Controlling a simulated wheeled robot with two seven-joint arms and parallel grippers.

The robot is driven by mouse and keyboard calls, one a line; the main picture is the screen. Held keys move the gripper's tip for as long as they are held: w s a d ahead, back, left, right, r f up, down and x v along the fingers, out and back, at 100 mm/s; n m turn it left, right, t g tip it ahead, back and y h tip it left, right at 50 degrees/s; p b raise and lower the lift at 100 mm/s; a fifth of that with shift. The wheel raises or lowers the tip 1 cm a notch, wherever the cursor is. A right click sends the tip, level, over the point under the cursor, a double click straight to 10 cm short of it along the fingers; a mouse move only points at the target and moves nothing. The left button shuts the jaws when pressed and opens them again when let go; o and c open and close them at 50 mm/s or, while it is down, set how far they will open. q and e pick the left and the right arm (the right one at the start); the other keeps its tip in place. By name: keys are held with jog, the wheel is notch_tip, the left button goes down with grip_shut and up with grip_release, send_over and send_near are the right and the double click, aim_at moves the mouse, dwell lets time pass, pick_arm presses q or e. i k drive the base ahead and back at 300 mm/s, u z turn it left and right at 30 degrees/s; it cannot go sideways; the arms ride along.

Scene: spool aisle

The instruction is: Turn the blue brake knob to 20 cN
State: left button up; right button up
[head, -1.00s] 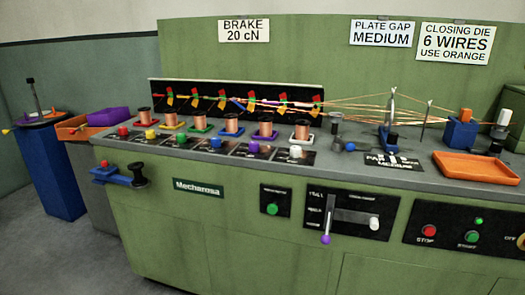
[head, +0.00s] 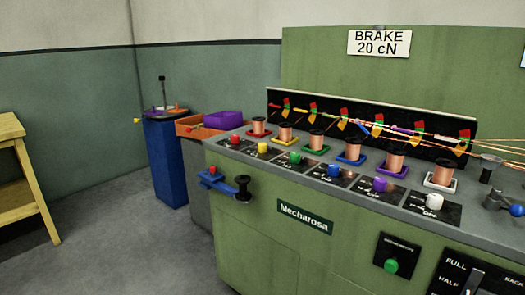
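The blue brake knob (head: 334,170) stands on a black dial plate on the machine's grey top, in front of the copper spool on the blue base (head: 352,147). The dial marks and the knob's pointer are too small to read. The sign (head: 379,43) on the green back panel reads "BRAKE 20 cN". Neither of my grippers is in view.
Red (head: 235,140), yellow (head: 262,147), green (head: 295,157), purple (head: 380,184) and white (head: 434,200) knobs share the row. A blue bracket with a black handle (head: 242,187) sticks out in front.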

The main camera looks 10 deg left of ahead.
aim_at(334, 169)
jog(key=u, duration=0.3)
jog(key=i, duration=0.95)
jog(key=z, duration=0.2)
